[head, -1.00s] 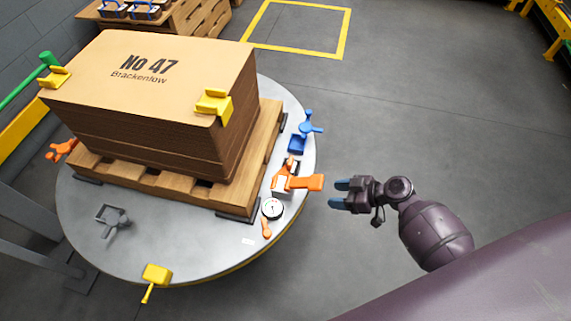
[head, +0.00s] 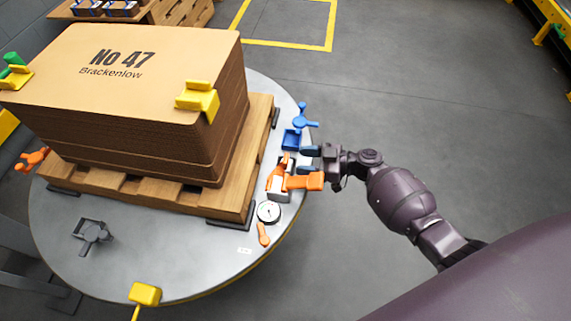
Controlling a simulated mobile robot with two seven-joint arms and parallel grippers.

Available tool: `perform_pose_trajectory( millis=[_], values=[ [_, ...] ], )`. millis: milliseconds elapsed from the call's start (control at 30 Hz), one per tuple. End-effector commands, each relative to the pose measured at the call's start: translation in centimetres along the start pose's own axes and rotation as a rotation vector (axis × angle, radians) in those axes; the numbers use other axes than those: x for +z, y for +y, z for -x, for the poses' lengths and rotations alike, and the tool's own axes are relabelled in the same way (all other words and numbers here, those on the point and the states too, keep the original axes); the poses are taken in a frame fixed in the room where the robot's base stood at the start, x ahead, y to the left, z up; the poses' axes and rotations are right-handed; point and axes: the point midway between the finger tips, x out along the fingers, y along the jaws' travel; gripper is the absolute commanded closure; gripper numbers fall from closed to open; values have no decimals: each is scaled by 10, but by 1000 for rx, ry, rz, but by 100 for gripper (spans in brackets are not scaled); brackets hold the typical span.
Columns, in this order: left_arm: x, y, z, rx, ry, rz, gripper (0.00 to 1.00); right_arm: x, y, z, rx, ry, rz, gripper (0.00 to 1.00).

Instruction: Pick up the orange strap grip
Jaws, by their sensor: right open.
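The orange strap grip (head: 302,182) lies at the right edge of the round grey table, with its stubby handle pointing right, beside a white-and-dark block. My right gripper (head: 309,160) is open, its two blue-grey fingers pointing left at the table's edge. It is just above the orange handle in the picture, with the lower finger close to it. I cannot tell whether they touch. Nothing shows between the fingers. My left gripper is not in view.
A cardboard stack (head: 125,95) on a wooden pallet (head: 262,130) fills most of the table (head: 180,270). A blue clamp (head: 297,130) sits just behind the grip, a dial gauge (head: 268,212) just in front. Another orange piece (head: 32,160) is at far left. Floor at right is clear.

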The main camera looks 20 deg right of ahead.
Motion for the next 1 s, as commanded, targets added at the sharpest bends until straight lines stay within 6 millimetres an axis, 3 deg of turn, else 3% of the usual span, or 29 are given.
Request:
perform_pose_trajectory(
  millis=[267, 500, 767, 800, 1000],
  values=[
    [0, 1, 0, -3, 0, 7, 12, -2, 0, -19, -1, -1, 0, 45],
    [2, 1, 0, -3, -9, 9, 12, -3, -1, -51, 0, -1, -2, 45],
    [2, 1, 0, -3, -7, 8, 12, -2, -1, -57, 1, -2, -1, 45],
    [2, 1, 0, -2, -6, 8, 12, -2, -1, -57, 1, -2, -1, 46],
    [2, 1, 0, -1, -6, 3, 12, -2, -1, -56, 0, -2, -1, 77]
  ],
)
